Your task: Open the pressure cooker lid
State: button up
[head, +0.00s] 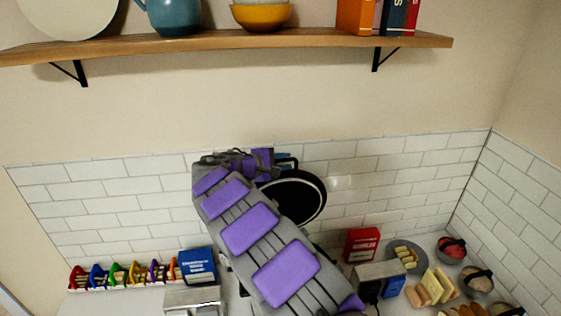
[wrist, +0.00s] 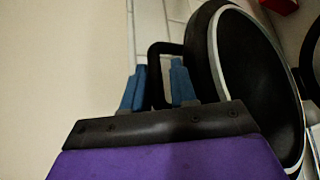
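The pressure cooker lid (head: 300,198) is a black disc with a pale rim. It stands tilted up near the tiled wall in the head view, partly behind my arm. In the wrist view its dark inner face and white rim (wrist: 255,85) fill the right side. A black loop handle (wrist: 156,75) sticks out from its edge. My gripper (wrist: 158,68) has its two blue fingers on either side of this handle, with a small gap seen at the right finger. The gripper end shows only in part in the head view (head: 280,158). The cooker's pot is mostly hidden by my arm.
A wooden shelf (head: 230,43) with dishes and books spans the wall above. A blue box (head: 198,266) and a colourful rack (head: 122,276) stand at left. A red box (head: 361,245), a toaster-like grey box (head: 378,277), plates and bowls (head: 452,248) crowd the right.

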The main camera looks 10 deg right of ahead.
jog(key=shift+o, duration=1.3)
jog(key=shift+w+d+f, duration=0.15)
jog(key=shift+w+d, duration=0.05)
jog(key=shift+w, duration=0.05)
jog(key=shift+a, duration=0.15)
jog(key=shift+s+a, duration=0.1)
jog(key=shift+a, duration=0.1)
jog(key=b+v, duration=0.2)
jog(key=v, duration=1.5)
jog(key=shift+b, duration=0.4)
